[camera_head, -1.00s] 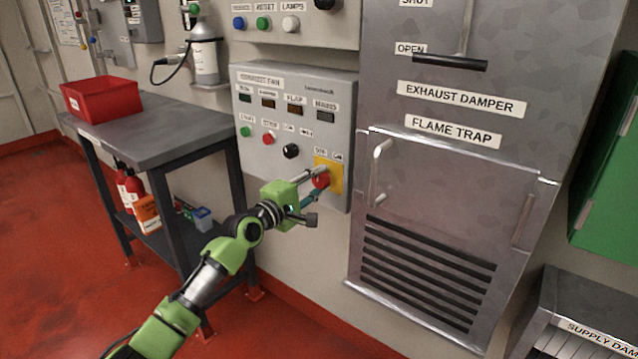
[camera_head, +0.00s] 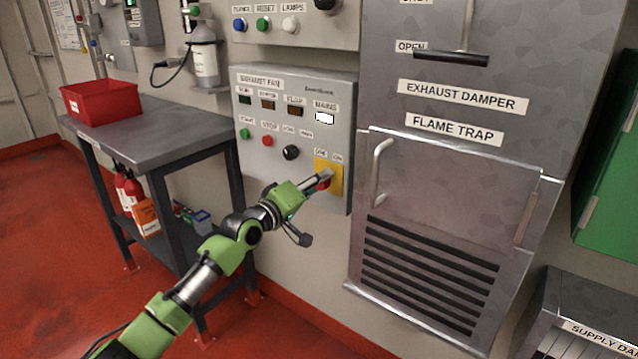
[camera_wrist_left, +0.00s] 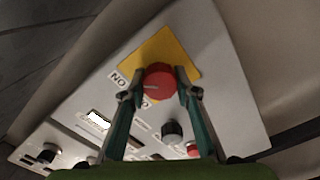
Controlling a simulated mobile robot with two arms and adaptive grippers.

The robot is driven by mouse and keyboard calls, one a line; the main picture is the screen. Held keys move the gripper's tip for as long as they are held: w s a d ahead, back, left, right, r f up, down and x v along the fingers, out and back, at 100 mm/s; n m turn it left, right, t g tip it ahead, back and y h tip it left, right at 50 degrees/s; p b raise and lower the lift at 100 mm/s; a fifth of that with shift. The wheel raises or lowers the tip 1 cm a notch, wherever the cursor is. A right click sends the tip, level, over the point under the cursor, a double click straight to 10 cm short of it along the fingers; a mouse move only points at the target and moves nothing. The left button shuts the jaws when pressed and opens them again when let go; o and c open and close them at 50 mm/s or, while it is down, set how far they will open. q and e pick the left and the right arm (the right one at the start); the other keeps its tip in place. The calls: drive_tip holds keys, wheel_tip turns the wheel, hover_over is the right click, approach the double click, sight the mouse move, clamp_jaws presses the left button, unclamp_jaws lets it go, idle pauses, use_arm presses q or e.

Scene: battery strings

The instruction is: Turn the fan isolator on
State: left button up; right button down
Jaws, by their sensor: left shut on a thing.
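The fan isolator is a red rotary knob (camera_wrist_left: 159,82) on a yellow plate (camera_head: 336,177) at the lower right of the exhaust fan panel (camera_head: 262,184). My left gripper (camera_head: 324,180) reaches it from the lower left. In the left wrist view its two fingers (camera_wrist_left: 157,88) are shut on the red knob, one on each side. In the head view the fingers hide most of the knob. The MAINS lamp (camera_head: 324,118) on the panel is lit white; it also shows lit in the left wrist view (camera_wrist_left: 98,120). My right gripper is not in view.
A black knob (camera_head: 291,152) and green and red buttons sit left of the isolator. The flame trap door with its handle (camera_head: 378,172) is close on the right. A grey bench (camera_head: 160,140) with a red bin (camera_head: 101,102) stands at left.

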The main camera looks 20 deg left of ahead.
use_arm(q)
drive_tip(key=shift+f, duration=0.1)
idle(0.3)
drive_tip(key=o, duration=1.1)
drive_tip(key=shift+s, duration=0.1)
drive_tip(key=v, duration=1.2)
